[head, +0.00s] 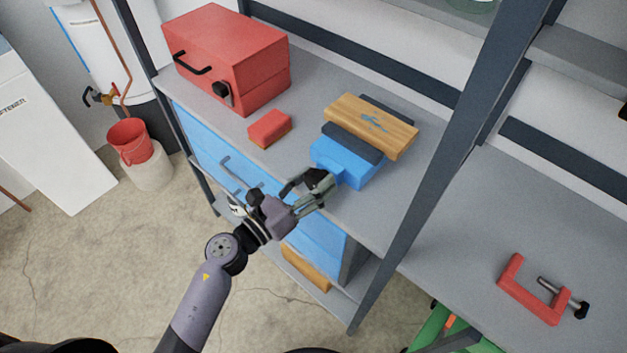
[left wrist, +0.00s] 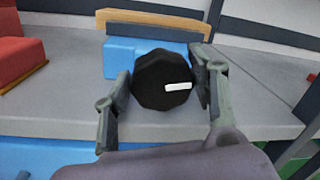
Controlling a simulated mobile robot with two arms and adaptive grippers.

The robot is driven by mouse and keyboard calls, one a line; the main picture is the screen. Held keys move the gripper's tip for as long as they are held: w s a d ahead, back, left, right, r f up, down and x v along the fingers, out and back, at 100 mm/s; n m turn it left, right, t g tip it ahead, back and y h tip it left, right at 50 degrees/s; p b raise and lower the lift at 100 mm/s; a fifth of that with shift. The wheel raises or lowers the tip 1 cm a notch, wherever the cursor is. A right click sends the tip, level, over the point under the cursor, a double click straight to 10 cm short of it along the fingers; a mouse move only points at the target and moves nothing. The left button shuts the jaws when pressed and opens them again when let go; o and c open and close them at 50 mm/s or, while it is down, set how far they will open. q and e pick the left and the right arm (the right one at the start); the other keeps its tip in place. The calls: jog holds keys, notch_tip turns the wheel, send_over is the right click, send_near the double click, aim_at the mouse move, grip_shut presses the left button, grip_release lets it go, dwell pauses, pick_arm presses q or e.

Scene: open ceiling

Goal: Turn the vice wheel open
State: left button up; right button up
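The blue vice (head: 347,163) stands on the grey bench top, with dark jaws around a wooden board (head: 375,122). The vice body (left wrist: 150,57) and board (left wrist: 150,22) also show at the top of the left wrist view. The black faceted vice wheel (left wrist: 158,78) with a white mark sits in front of the vice, facing my left wrist. My left gripper (head: 315,185) is at the front of the vice. In the left wrist view its fingers (left wrist: 163,85) lie against both sides of the wheel. In the head view the gripper mostly hides the wheel. My right gripper is not in view.
A red toolbox (head: 228,62) and a red block (head: 269,128) stand on the bench, left of the vice. A dark upright post (head: 440,165) rises to the right of the vice. A red clamp (head: 530,290) lies on the right-hand surface. Blue drawers (head: 235,170) are below.

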pick_arm(q)
jog(key=o, duration=0.3)
jog(key=v, duration=1.2)
jog(key=shift+f, duration=0.1)
